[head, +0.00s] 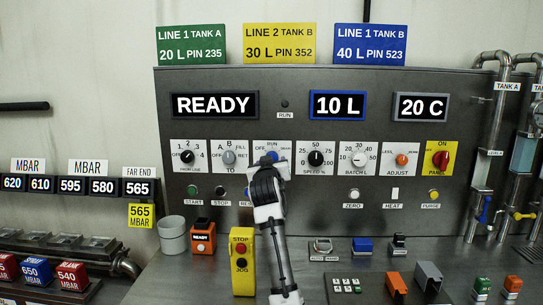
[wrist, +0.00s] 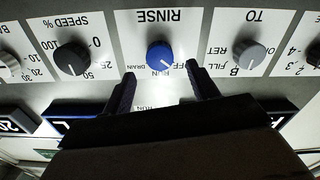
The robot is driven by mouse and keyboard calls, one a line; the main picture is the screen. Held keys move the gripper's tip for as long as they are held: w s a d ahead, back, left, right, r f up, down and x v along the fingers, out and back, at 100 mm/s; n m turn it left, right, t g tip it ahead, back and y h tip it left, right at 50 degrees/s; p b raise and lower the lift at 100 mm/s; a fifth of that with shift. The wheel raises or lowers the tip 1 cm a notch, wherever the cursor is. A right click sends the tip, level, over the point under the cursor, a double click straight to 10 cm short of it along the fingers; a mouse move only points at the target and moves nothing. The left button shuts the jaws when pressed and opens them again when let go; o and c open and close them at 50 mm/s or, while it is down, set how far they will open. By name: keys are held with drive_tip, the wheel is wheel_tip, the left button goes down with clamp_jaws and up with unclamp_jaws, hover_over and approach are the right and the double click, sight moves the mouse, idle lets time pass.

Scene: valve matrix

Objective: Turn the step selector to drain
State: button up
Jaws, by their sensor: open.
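A blue knob (wrist: 160,55) sits on a white plate printed OFF, RUN, DRAIN and RINSE, upside down in the wrist view. Its pale pointer mark seems to lean toward the OFF side, but it is small. My gripper (wrist: 160,70) is open and empty, with one dark finger at each side of the knob's lower part in that view. No finger visibly touches the knob. In the head view my gripper (head: 268,160) covers the knob, and the plate (head: 286,146) shows only at its edges.
A black SPEED % knob (wrist: 70,58) and a grey TO knob (wrist: 250,54) flank the blue one. A button row lies below, with START (head: 193,190) at left. A yellow STOP/JOG box (head: 242,262) stands on the bench left of my arm.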

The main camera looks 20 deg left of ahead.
drive_tip(key=shift+p+x, duration=0.65)
drive_tip(key=shift+x, duration=1.6)
drive_tip(key=c, duration=1)
